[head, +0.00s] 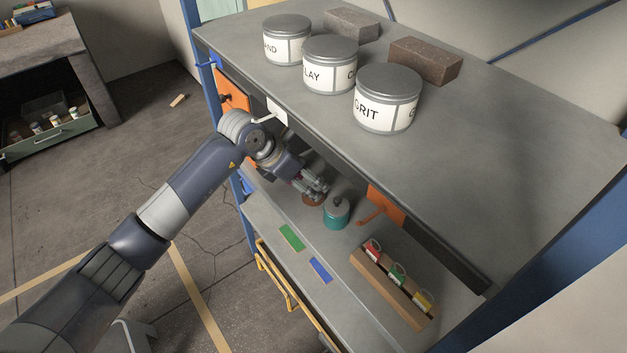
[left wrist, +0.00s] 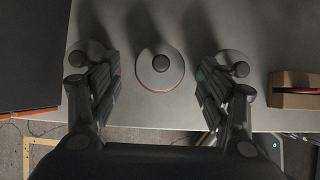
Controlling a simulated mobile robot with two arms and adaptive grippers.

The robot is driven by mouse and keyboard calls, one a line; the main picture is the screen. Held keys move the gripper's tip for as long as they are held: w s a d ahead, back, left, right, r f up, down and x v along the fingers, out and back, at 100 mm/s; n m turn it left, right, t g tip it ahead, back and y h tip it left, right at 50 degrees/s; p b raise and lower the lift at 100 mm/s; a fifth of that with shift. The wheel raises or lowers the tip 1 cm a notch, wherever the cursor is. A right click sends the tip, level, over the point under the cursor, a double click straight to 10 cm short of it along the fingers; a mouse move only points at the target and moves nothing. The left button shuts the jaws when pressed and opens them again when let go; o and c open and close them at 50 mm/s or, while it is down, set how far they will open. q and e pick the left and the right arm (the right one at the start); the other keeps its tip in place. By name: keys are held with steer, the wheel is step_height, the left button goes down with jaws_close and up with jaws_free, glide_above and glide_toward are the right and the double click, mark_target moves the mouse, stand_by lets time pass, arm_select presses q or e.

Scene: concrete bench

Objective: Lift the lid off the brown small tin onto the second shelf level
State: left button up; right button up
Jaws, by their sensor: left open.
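The brown small tin (head: 313,200) stands on the lower shelf under the bench top, partly hidden by my left gripper (head: 314,187). In the left wrist view its round grey lid (left wrist: 160,83) with a dark knob is centred between my fingers, with a thin brown rim. The gripper is open, one finger on each side of the lid, with a gap to both. A teal tin (head: 336,213) with a lid and dark knob stands close by. A reddish thing shows behind the gripper in the head view. My right gripper is not in view.
On the bench top (head: 480,150) stand three large labelled tins, such as the GRIT tin (head: 388,98), and two bricks (head: 425,61). An orange drawer front (head: 387,205) is near the teal tin. A wooden rack (head: 385,283) holds small coloured items. Green and blue strips mark the shelf front.

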arm_select(q)
steer(key=shift+w+d+f, duration=0.35)
steer(key=shift+d+f, duration=0.15)
steer(key=shift+c, duration=0.2)
steer(key=c, duration=0.9)
steer(key=shift+a+r+p, duration=0.1)
steer(key=shift+r+p, duration=0.25)
steer(key=shift+r, duration=0.1)
steer(key=s+a, duration=0.3)
steer(key=a, duration=0.1)
steer(key=s+a+p, duration=0.1)
steer(key=s+a, duration=0.3)
steer(key=a, duration=0.1)
steer(key=s+a, duration=0.3)
steer(key=a, duration=0.2)
steer(key=shift+s+a+f+p, duration=0.1)
steer(key=shift+s+a+p, duration=0.15)
steer(key=shift+s+p, duration=0.15)
